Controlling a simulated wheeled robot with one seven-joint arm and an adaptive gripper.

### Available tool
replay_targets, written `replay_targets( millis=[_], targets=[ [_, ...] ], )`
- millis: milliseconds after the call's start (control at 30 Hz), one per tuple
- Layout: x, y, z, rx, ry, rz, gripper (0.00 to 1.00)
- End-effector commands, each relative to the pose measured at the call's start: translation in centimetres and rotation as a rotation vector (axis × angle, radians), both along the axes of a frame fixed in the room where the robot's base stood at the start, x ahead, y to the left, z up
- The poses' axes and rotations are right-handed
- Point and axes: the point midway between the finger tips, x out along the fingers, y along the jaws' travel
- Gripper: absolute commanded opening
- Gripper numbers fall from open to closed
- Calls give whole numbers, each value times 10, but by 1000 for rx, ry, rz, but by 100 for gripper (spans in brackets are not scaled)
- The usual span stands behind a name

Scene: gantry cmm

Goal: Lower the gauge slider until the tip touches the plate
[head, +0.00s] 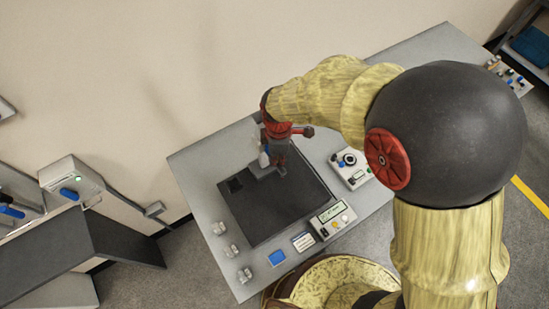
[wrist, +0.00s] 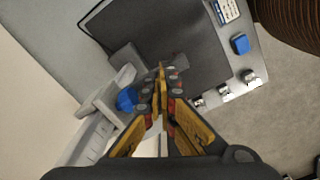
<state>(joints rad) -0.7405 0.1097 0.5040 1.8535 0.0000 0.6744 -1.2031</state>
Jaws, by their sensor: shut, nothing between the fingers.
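The dark plate (head: 288,205) lies on the grey table, and it also shows in the wrist view (wrist: 195,38). The gauge stand (head: 267,171) is on its upper part, largely covered by my gripper in the head view. In the wrist view a pale grey upright (wrist: 92,130) with a blue knob (wrist: 126,99) stands left of the fingers; these look like the gauge column and its slider. My gripper (wrist: 164,76) is shut and empty, its yellow fingers together just right of the blue knob. I cannot tell whether they touch it. The gauge tip is hidden.
A control box with a black dial (head: 349,168) stands right of the plate. Several small metal pieces (head: 232,251) stand at the left edge. A wall is behind.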

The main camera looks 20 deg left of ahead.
Motion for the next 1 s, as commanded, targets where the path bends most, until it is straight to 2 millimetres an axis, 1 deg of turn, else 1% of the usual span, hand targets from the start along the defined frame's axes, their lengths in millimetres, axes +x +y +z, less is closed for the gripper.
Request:
replay_targets(
  millis=[33, 1000],
  targets=[
    [0, 0, -4, 0, 1, 0, 0],
    [0, 0, -43, -2, 1, 0, 0]
  ],
)
